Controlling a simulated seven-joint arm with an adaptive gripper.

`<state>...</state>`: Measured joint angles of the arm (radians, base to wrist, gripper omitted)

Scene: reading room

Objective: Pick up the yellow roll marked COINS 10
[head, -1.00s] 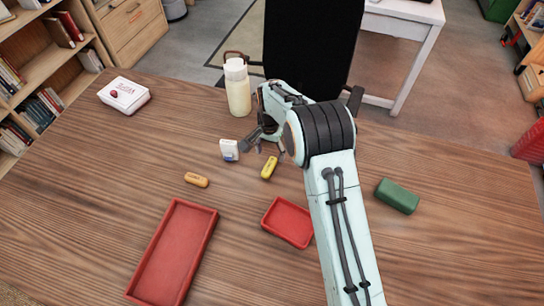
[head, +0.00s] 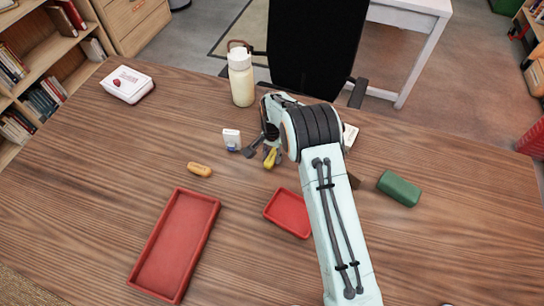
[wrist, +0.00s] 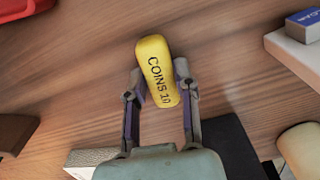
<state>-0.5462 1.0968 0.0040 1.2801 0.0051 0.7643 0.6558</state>
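The yellow roll (wrist: 157,68), with COINS 10 in dark print, lies between the two fingers of my gripper (wrist: 160,80) in the wrist view. One finger is close along each long side, and the roll's far end reaches past the fingertips. Whether the fingers press on it or leave a small gap I cannot tell. In the head view the roll (head: 270,158) is on the wooden table, partly covered by my gripper (head: 268,153), which is low over it.
A white-and-blue block (head: 231,139) and an orange roll (head: 200,170) lie to the left. A cream bottle (head: 241,82) stands behind. A small red tray (head: 274,219) and a long one (head: 140,280) are in front. A green case (head: 399,189) is right; a white box (head: 127,84) far left.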

